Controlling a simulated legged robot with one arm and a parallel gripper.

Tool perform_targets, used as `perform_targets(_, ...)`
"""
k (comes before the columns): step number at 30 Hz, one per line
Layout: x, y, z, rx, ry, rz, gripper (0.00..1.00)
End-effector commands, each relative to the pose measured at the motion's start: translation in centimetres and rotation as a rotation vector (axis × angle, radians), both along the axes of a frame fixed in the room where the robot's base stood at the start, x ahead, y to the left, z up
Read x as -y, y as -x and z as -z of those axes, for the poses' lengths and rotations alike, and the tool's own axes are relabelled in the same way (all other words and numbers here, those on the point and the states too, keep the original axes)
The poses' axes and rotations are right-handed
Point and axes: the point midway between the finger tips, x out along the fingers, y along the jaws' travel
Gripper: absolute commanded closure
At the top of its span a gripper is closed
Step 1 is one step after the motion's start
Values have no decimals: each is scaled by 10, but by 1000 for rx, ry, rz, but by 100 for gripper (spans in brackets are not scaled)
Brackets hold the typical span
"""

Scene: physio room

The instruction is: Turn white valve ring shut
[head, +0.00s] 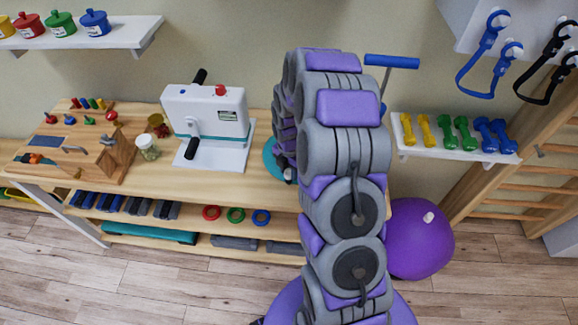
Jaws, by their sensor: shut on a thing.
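My grey and purple arm rises through the middle of the head view, bends over at the top and comes down behind itself to the right part of the bench. Only a small dark part of my gripper (289,173) shows there, beside a round teal base (271,160). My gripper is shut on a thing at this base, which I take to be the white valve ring. The ring and the fingertips are hidden behind my arm, so the ring's turn cannot be seen.
On the wooden bench (215,185) stand a white box with a crank (205,112), a jar (147,147) and a wooden activity board (75,145). A shelf with dumbbells (455,148) is at the right. A purple ball (420,238) lies on the floor near my arm.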

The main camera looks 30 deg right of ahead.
Motion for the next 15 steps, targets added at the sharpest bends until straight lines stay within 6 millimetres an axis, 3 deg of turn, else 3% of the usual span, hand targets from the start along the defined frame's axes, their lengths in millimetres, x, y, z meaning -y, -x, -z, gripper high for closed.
perform_targets(15,0,-1,-1,2,1,245,94)
